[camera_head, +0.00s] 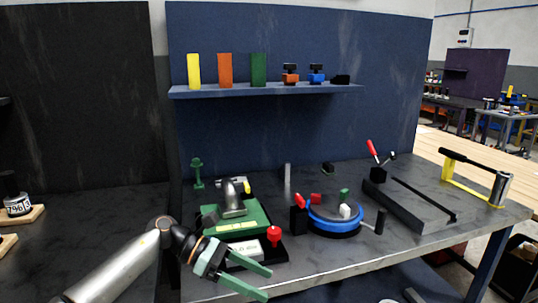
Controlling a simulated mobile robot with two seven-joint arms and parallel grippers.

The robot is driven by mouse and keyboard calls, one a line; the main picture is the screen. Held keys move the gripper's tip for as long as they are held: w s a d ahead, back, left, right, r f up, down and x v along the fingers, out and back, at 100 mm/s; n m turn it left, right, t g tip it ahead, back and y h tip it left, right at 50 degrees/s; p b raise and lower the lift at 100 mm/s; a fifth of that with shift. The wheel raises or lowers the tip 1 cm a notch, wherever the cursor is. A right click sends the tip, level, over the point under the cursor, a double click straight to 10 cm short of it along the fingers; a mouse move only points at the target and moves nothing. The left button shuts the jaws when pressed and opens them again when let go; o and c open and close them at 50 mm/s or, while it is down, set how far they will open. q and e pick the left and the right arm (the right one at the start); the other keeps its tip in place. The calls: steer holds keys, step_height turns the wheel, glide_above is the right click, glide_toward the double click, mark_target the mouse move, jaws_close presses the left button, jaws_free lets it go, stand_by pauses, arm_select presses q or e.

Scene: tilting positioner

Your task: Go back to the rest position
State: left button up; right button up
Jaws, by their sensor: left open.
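My left gripper (262,284) reaches in from the lower left, at the bench's front edge. Its two green fingers are apart with nothing between them. A round blue turntable-like fixture (335,226) with a dark base stands on the bench to the right of it. Small red, green and white parts are on and around that fixture. A green block-like base (232,224) with a grey curved part (232,200) on top stands behind the gripper. My right gripper does not show.
A red knob (274,235) stands close to my left gripper. A dark bar with a red-handled lever (372,150) and a yellow-framed tool (460,182) are at the right. A shelf (290,91) holds coloured blocks. The bench's right front is bare.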

arm_select(q)
steer(key=s+d+n+t+h+p, duration=0.1)
steer(key=s+d+n+t+h, duration=0.15)
steer(key=d+n+h, duration=0.5)
steer(key=s+a+f+n+t+y+p, duration=0.15)
steer(key=a+f+n+t+y, duration=0.55)
steer(key=n, duration=0.9)
steer(key=s+a+f+n+t+y+p, duration=0.1)
steer(key=s+a+f+n+t+y, duration=0.2)
steer(key=a+f+n+t+y, duration=0.95)
steer(key=s+a+f+n+g, duration=0.1)
steer(key=s+f+n+g, duration=0.2)
steer(key=s+n+g, duration=0.2)
steer(key=s+a+f+n+g+h+p, duration=0.1)
steer(key=s+f+n+g, duration=0.2)
steer(key=s+n, duration=0.7)
steer(key=s+g, duration=0.2)
steer(key=shift+a+f+n+g+p, duration=0.2)
steer(key=shift+f+n+g+p, duration=0.1)
steer(key=shift+n, duration=0.1)
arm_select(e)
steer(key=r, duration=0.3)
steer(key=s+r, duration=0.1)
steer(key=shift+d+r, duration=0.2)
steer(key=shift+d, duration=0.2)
arm_select(q)
steer(key=shift+h, duration=0.3)
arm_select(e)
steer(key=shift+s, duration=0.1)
